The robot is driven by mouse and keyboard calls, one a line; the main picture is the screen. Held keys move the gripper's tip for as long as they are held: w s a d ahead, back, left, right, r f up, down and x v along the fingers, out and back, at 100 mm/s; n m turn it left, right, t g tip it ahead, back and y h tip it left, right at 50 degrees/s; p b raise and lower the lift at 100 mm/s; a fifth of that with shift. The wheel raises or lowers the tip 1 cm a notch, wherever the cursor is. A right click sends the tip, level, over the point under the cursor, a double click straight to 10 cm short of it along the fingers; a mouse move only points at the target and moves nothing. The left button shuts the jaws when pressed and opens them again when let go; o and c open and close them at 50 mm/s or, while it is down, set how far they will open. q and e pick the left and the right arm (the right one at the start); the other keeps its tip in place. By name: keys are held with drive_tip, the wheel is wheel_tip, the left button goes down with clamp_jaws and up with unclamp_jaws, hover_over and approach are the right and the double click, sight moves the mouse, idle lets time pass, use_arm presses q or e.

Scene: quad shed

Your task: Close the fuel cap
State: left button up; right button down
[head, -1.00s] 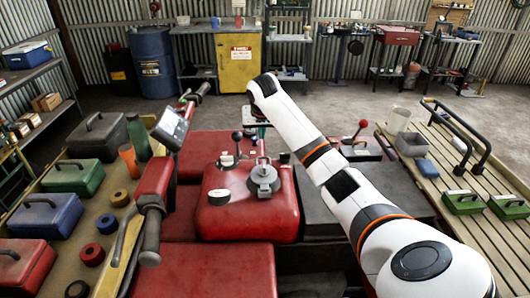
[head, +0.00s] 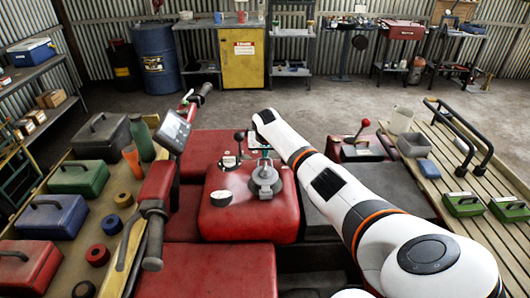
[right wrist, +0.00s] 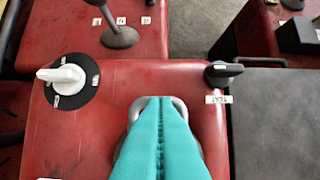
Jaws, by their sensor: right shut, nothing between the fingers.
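The grey fuel cap (head: 265,184) sits on top of the red tank (head: 230,219) in the middle of the head view. My right gripper (head: 260,150) is just above or behind the cap's far side, small and partly hidden there. In the right wrist view its teal fingers (right wrist: 160,100) are shut together with nothing between them. A grey metal loop of the cap (right wrist: 181,106) shows around the fingertips, and the fingers hide most of the cap. I cannot tell whether they touch it. My left gripper is not in view.
A white knob on a black dial (right wrist: 62,78) is left of the cap, and a black knob (right wrist: 222,72) is right of it. A lever (head: 238,140) stands behind. The handlebar (head: 156,190) is to the left. Slatted racks flank the tank.

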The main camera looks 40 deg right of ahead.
drive_tip(key=shift+w+f, duration=0.15)
drive_tip(key=shift+f, duration=0.4)
drive_tip(key=shift+d, duration=0.1)
drive_tip(key=shift+f, duration=0.1)
drive_tip(key=b+x, duration=0.2)
drive_tip(key=shift+b, duration=0.3)
drive_tip(key=shift+r, duration=0.2)
